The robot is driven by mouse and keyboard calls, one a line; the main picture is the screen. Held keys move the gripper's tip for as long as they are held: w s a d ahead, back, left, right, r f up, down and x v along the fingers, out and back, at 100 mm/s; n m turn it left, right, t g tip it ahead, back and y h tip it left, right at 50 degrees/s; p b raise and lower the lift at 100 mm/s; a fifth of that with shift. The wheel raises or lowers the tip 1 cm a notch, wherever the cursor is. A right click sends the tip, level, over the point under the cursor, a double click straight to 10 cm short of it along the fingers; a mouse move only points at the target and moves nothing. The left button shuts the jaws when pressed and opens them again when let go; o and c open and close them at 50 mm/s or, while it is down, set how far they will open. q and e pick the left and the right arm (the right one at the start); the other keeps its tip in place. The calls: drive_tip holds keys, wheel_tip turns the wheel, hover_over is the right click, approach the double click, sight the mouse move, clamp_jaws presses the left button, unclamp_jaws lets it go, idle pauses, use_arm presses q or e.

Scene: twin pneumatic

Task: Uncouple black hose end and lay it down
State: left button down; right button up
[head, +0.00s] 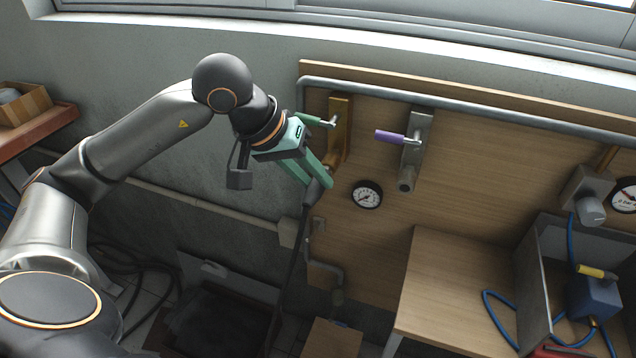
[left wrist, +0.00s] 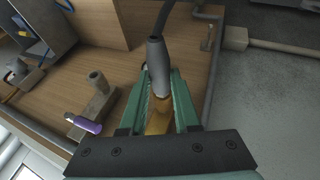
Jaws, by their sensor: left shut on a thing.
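My left gripper (head: 313,186) is shut on the dark grey end of the black hose, in front of the wooden board. In the left wrist view the hose end (left wrist: 156,58) sits between the green fingers (left wrist: 161,78), with its tip against or close to the brass outlet (left wrist: 158,122). I cannot tell whether they are still joined. The black hose (head: 296,255) hangs down from the gripper. The brass valve body (head: 341,124) with a green handle (head: 312,119) is on the board, its lower part partly hidden by my gripper. My right gripper is not in view.
Right of the brass valve is a grey valve (head: 416,138) with a purple handle (head: 390,136) and an empty-looking outlet. A gauge (head: 367,195) is below them. A wooden bench (head: 440,290) has bare space at its left; a grey box and blue hose (head: 497,312) are at the right.

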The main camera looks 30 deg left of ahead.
sight(306, 198)
use_arm(q)
drive_tip(key=shift+s, duration=0.2)
drive_tip(key=shift+s+d, duration=0.1)
drive_tip(key=shift+s+b, duration=0.25)
drive_tip(key=shift+b, duration=0.05)
drive_tip(key=shift+s, duration=0.1)
drive_tip(key=shift+s+d+b, duration=0.2)
drive_tip(key=shift+s+b, duration=0.25)
drive_tip(key=shift+s, duration=0.25)
drive_tip(key=shift+s+d+b, duration=0.15)
drive_tip(key=shift+s+b, duration=0.25)
drive_tip(key=shift+s, duration=0.25)
idle(0.5)
drive_tip(key=shift+s+d+b, duration=0.25)
drive_tip(key=shift+s+b, duration=0.25)
drive_tip(key=shift+s, duration=0.45)
drive_tip(key=shift+s+d+b, duration=0.2)
drive_tip(key=shift+s+b, duration=0.25)
drive_tip(key=shift+s, duration=0.5)
drive_tip(key=shift+r, duration=0.1)
